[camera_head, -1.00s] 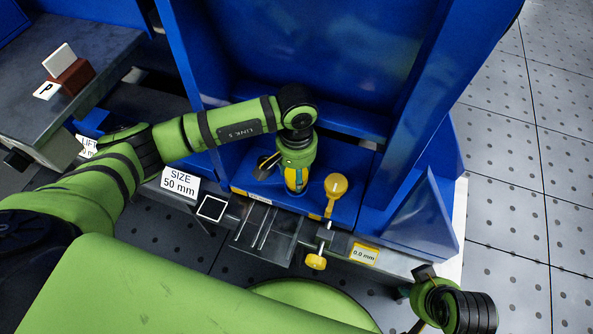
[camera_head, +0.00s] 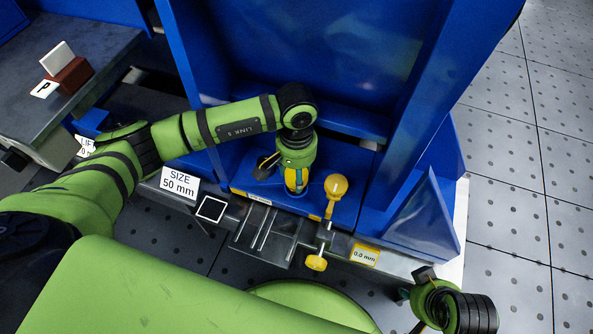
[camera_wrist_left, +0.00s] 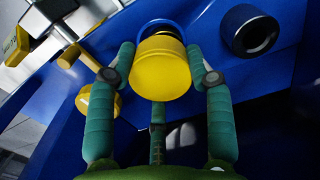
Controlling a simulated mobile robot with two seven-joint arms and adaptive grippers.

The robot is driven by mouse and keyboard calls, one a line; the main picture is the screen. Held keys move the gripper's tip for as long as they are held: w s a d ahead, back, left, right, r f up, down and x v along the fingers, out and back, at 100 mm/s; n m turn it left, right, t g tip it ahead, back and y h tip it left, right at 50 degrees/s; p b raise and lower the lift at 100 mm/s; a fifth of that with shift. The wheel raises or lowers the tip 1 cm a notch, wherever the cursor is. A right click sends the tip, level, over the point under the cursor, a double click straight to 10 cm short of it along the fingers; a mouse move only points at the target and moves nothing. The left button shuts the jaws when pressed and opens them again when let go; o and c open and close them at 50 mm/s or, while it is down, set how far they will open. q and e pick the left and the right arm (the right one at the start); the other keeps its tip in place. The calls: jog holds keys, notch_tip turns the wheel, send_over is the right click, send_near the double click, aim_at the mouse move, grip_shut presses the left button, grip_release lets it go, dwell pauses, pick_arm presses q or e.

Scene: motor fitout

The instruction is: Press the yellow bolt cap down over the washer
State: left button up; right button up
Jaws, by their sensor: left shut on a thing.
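The yellow bolt cap (camera_wrist_left: 162,72) sits between the fingers of my left gripper (camera_wrist_left: 160,58), which is shut on it. In the head view my left gripper (camera_head: 296,182) points down at the blue base, with a little of the cap's yellow showing between its fingers. My right gripper (camera_head: 424,274) is at the lower right, small and partly hidden, away from the cap.
A yellow round-headed lever (camera_head: 336,187) stands right of my left gripper. A dark-centred ringed fitting (camera_wrist_left: 254,33) lies beside the cap. Tall blue walls (camera_head: 413,120) rise behind and to the right. A "0.0 mm" label (camera_head: 364,256) and a "SIZE 50 mm" sign (camera_head: 178,183) are along the front.

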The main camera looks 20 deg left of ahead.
pick_arm(q)
jog(key=shift+b, duration=0.5)
dwell(1.0)
jog(key=shift+f+b, duration=1.25)
jog(key=shift+b, duration=0.1)
jog(key=o, duration=1)
jog(key=shift+r, duration=0.15)
notch_tip(320, 180, up, 7)
jog(key=shift+w+r, duration=0.1)
jog(key=shift+r, duration=0.05)
